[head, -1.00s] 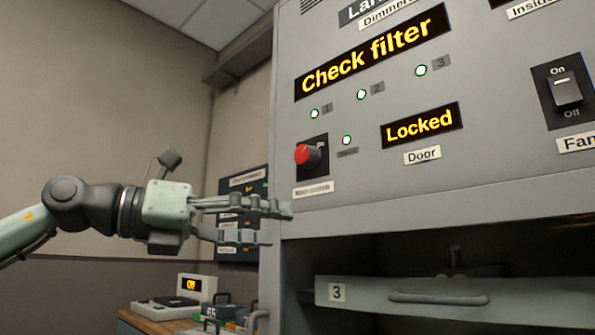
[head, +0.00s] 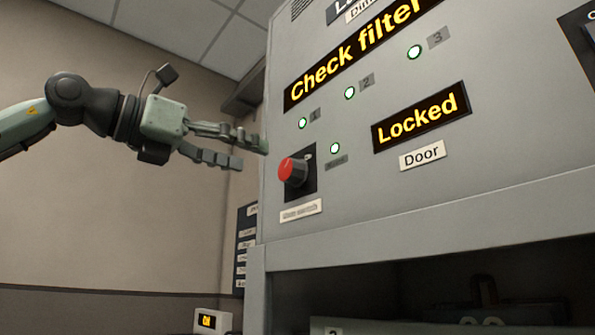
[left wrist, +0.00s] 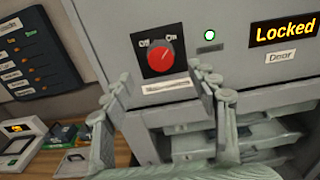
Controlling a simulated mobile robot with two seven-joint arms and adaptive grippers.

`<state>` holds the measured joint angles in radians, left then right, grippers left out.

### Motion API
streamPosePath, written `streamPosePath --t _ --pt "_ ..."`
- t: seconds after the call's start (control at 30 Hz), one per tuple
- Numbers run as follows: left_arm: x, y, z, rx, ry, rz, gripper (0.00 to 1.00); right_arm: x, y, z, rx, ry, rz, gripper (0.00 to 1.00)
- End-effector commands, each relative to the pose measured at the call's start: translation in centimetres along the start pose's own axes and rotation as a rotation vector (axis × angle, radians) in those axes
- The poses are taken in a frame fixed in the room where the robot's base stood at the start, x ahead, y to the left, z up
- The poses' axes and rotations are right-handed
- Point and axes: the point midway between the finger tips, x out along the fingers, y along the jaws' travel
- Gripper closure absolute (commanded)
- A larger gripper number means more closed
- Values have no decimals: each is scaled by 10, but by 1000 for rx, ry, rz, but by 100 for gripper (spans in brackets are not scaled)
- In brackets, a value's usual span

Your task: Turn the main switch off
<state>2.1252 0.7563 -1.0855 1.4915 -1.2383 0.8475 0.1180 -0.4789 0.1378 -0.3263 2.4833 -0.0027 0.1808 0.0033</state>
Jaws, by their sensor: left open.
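The main switch is a rotary knob with a red face (head: 293,170) on a black plate, low on the left of the grey cabinet front. In the left wrist view the red knob (left wrist: 160,57) sits between the labels "Off" at upper left and "On" at upper right. Its pale pointer mark leans toward "On". My left gripper (head: 252,154) is open and empty, just left of the knob and apart from it in the head view. In the left wrist view its fingers (left wrist: 160,82) stand spread below and either side of the knob. My right gripper is not in view.
The cabinet (head: 400,205) shows a "Locked" display (head: 421,117), a "Check filter" display and several lit lamps. An open bay with drawers (left wrist: 200,145) lies below. A wall panel (left wrist: 35,55) and a wooden bench (left wrist: 50,158) with small items stand left of the cabinet.

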Motion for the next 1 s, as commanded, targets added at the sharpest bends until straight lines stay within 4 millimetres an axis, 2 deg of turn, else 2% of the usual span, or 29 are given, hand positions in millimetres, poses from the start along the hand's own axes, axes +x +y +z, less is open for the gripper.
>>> streamPosePath --t 0.17,0.4,0.53,0.9,1.0 --pt "17 -1 1 1 2 -1 41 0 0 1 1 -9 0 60" --pt "56 -1 1 1 1 -1 41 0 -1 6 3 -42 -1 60" --pt "70 -1 1 0 0 0 41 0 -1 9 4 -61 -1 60" --pt "77 0 0 0 -1 0 41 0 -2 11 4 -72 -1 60" --pt "77 0 0 0 -1 0 52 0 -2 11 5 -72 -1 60"
